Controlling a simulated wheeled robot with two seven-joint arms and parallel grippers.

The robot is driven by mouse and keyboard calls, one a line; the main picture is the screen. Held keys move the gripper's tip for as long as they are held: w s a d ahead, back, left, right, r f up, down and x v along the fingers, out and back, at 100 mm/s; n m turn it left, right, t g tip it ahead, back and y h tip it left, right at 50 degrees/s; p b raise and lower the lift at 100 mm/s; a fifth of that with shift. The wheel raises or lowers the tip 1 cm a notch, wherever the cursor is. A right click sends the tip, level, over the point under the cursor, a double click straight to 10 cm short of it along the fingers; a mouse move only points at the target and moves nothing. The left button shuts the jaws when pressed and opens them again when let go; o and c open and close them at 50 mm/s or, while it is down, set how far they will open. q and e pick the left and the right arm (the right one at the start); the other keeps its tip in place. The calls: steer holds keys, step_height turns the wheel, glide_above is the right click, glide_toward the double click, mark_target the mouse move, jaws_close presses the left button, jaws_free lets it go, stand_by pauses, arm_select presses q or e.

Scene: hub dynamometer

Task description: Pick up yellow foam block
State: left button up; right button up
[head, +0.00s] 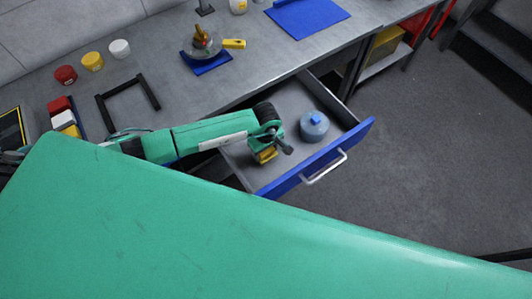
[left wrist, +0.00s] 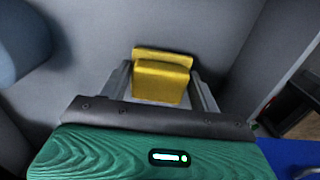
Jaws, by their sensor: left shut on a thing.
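The yellow foam block (left wrist: 160,82) is between the two fingers of my left gripper (left wrist: 161,80) in the left wrist view. The gripper is shut on it. In the head view, my left gripper (head: 268,152) reaches into the open drawer, and a bit of the yellow block (head: 265,156) shows under it. The wrist hides part of the block there. I cannot tell whether the block touches the drawer floor. My right gripper is not in view.
The drawer (head: 292,97) has a blue front (head: 318,160) with a pale handle (head: 325,169). A blue-grey round container (head: 314,127) stands in it, right of my gripper. The bench (head: 150,60) above holds coloured lids, a black frame (head: 128,101) and a blue mat (head: 306,17).

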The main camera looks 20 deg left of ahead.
arm_select(q)
step_height(320, 180, up, 17)
steer(key=b, duration=0.2)
steer(key=shift+b, duration=0.4)
steer(key=shift+f, duration=0.1)
steer(key=o, duration=0.4)
steer(key=shift+c, duration=1.4)
steer(key=shift+w, duration=0.1)
